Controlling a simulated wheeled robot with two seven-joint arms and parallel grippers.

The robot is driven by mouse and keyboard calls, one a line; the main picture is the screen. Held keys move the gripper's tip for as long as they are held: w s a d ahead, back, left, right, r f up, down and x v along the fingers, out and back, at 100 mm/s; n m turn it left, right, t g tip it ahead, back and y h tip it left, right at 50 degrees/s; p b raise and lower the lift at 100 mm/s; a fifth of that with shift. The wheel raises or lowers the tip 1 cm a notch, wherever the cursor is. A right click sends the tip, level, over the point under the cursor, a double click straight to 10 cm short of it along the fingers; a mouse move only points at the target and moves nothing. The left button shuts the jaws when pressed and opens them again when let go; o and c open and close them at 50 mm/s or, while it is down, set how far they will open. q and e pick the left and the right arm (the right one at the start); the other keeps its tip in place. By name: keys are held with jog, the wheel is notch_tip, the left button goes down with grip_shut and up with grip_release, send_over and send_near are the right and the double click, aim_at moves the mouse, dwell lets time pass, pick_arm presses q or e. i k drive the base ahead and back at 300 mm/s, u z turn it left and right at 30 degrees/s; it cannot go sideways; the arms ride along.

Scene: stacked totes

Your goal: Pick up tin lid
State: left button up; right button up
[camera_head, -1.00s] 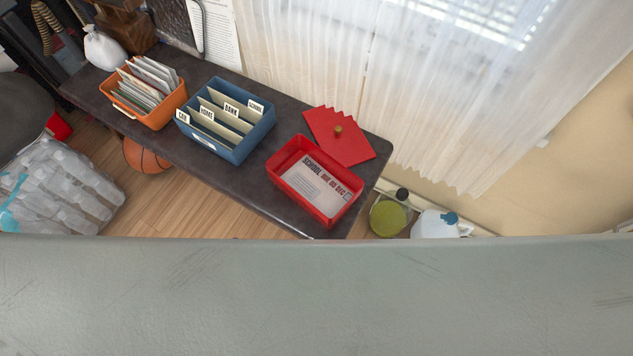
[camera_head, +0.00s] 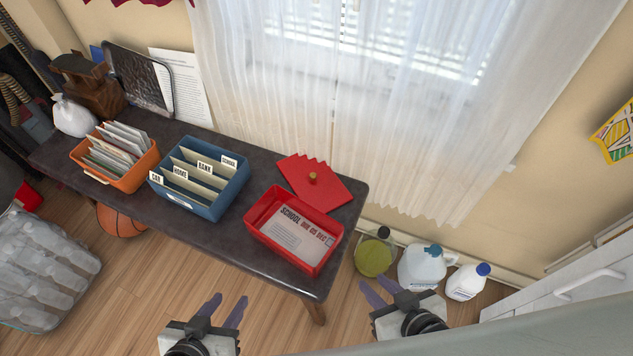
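The red tin lid (camera_head: 325,187) lies flat on the dark table (camera_head: 230,253), behind the red tin. The open red tin (camera_head: 323,267) stands at the table's right end with a paper printed "SCHOOL" inside. My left gripper (camera_head: 225,307) is open and empty in front of the table, below the tin. My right gripper (camera_head: 377,290) is open and empty to the right of the table's corner. Both are well apart from the lid.
A blue box (camera_head: 183,205) with labelled dividers and an orange box (camera_head: 125,185) of papers stand left of the tin. Jugs (camera_head: 421,268) stand on the floor right of the table. A white curtain hangs behind. Bottled water (camera_head: 40,265) and a basketball (camera_head: 120,222) are at left.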

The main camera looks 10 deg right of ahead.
aim_at(314, 182)
jog(key=u, duration=2)
jog(key=i, duration=0.95)
jog(key=z, duration=2.15)
